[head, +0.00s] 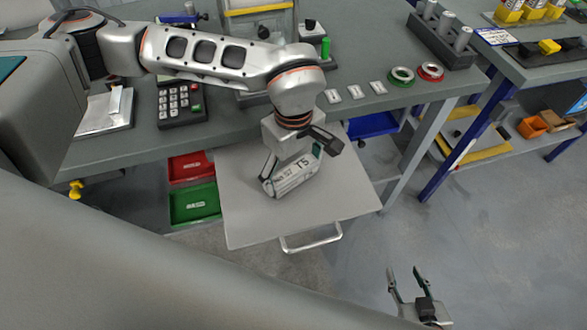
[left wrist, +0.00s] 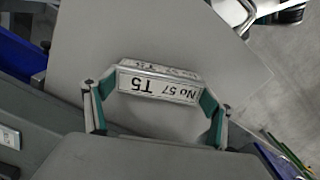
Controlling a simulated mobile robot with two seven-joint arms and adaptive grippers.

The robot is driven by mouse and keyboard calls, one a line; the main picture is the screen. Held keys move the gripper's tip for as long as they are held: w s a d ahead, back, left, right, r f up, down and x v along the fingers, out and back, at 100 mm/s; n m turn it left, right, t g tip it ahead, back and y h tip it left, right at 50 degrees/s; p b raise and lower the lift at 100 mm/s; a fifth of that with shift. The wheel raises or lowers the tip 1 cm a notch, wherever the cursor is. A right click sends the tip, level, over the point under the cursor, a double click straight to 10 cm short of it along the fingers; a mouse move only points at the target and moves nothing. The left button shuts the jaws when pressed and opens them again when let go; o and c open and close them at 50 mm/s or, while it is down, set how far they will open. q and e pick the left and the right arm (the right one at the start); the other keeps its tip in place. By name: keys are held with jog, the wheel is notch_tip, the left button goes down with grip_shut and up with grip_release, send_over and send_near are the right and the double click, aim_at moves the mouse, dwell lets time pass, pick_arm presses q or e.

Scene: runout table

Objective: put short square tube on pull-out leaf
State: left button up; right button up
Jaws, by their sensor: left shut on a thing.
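The short square tube (head: 291,181) is a light metal piece marked "No 57 T5". It also shows in the left wrist view (left wrist: 158,86). My left gripper (head: 294,169) is shut on it, with one finger at each end of the tube. The tube is over the middle of the pull-out leaf (head: 246,225), a pale grey board. It is at or very near the board's surface; I cannot tell whether it touches. My right gripper (head: 405,270) is open and empty, low at the right, over the floor and away from the leaf.
The leaf has a bar handle (head: 312,240) at its front edge. Red (head: 192,166) and green (head: 195,204) bins sit below the table at left. A keypad (head: 180,101), white labels and tape rolls (head: 402,76) lie on the table. The leaf around the tube is clear.

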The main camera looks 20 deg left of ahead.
aim_at(294, 170)
pick_arm(q)
jog(key=shift+f, duration=0.15)
jog(key=o, duration=1.2)
notch_tip(294, 170, up, 12)
